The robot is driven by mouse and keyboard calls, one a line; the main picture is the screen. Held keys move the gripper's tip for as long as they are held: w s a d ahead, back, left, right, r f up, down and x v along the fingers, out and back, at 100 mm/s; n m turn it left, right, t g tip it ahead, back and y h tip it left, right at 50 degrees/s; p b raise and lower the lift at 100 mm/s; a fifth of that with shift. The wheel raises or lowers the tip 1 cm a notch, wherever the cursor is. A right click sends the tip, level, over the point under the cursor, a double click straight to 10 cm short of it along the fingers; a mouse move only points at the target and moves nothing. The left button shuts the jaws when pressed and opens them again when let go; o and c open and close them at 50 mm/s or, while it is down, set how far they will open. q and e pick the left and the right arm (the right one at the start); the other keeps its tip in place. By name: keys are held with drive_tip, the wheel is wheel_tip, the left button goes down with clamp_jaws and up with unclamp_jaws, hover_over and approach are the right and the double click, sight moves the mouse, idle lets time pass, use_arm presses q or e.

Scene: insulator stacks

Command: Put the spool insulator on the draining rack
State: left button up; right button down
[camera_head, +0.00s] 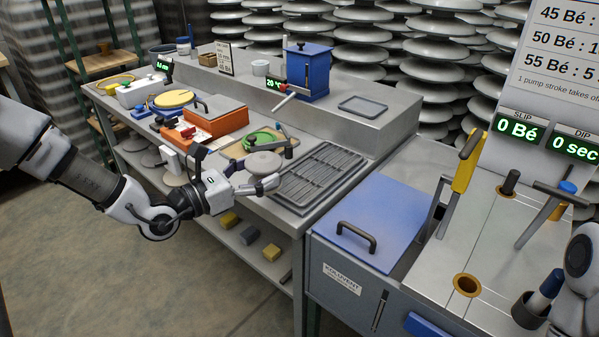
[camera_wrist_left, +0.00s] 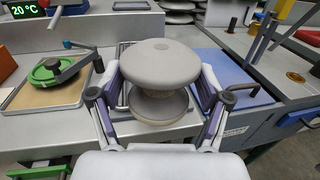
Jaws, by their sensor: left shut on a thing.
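The spool insulator (camera_wrist_left: 158,66) is a matte grey spool with a wide domed top and a narrower lower flange. It also shows in the head view (camera_head: 263,163) as a pale disc. My left gripper (camera_head: 262,184) is shut on it, with one finger on each side in the wrist view. It holds the spool upright, just left of the draining rack. The draining rack (camera_head: 318,176) is a dark grey slotted tray on the steel bench, with no piece visible on it. In the wrist view the spool hides most of the rack. My right gripper is not in view.
A tray with a green round tool (camera_head: 262,138) stands behind the gripper. An orange box (camera_head: 216,122) is further left. A blue-lidded tank (camera_head: 370,218) with a black handle stands right of the rack. A blue box (camera_head: 308,72) sits on the raised back ledge.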

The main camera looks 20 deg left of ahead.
use_arm(q)
drive_tip(key=x, duration=0.3)
drive_tip(key=a+x, duration=0.1)
drive_tip(key=x, duration=0.3)
drive_tip(key=w+f+x, duration=0.1)
drive_tip(key=x, duration=0.2)
drive_tip(key=shift+w+a, duration=0.15)
drive_tip(key=shift+w, duration=0.2)
drive_tip(key=shift+w+f, duration=0.1)
drive_tip(key=shift+w, duration=0.15)
wheel_tip(320, 180, down, 3)
drive_tip(key=shift+s+r, duration=0.1)
drive_tip(key=shift+r, duration=0.1)
drive_tip(key=shift+f, duration=0.4)
drive_tip(key=shift+b, duration=0.35)
drive_tip(key=shift+f, duration=0.15)
drive_tip(key=o, duration=1.6)
drive_tip(key=shift+o, duration=0.2)
